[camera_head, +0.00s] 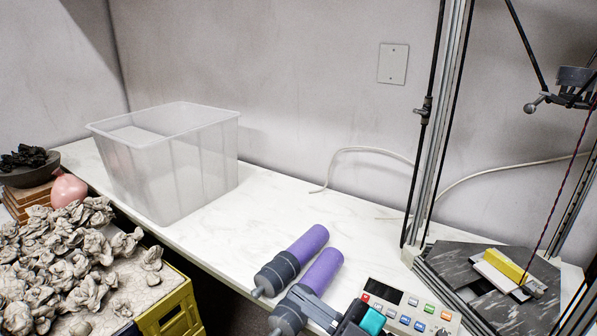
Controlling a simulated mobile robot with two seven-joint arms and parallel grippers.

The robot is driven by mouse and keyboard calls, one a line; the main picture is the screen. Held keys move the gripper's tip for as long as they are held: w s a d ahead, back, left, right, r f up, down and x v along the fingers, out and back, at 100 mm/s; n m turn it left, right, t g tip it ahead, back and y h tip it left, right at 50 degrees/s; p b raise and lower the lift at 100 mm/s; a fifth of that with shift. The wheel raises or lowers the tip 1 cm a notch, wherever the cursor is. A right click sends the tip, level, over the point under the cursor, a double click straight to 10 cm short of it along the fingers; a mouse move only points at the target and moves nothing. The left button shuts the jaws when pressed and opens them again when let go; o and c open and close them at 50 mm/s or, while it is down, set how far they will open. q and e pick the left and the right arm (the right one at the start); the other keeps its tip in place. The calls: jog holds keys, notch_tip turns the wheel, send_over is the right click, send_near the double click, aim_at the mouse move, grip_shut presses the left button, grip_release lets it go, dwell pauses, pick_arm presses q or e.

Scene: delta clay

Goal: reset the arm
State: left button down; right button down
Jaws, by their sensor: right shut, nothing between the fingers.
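My right gripper (312,305) comes in at the bottom edge, grey with a dark and teal body behind it. Its fingers are shut and empty. In the picture they overlap the dark end of the nearer purple cylinder (322,270); I cannot tell whether they touch it. A second purple cylinder (306,244) with a dark grey end lies beside it on the white counter (270,205). My left gripper is not in view.
A clear plastic bin (175,170) stands at the back left. A button panel (412,306) is right of my gripper. A delta machine's frame (437,120) stands at right, a yellow block (506,266) on its bed. Clay lumps (60,250) fill the lower left.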

jog(key=s+d+f+m+t+h, duration=0.2)
jog(key=d+f+m+t+h, duration=0.3)
jog(key=d+f+m+h, duration=0.7)
jog(key=s+d+f+m+g+h, duration=0.4)
jog(key=s+f+g, duration=0.1)
jog(key=s+f, duration=0.4)
notch_tip(320, 180, down, 3)
jog(key=shift+d+r+h, duration=0.2)
jog(key=shift+d+h, duration=0.05)
jog(key=shift+h, duration=0.05)
jog(key=shift+s, duration=0.1)
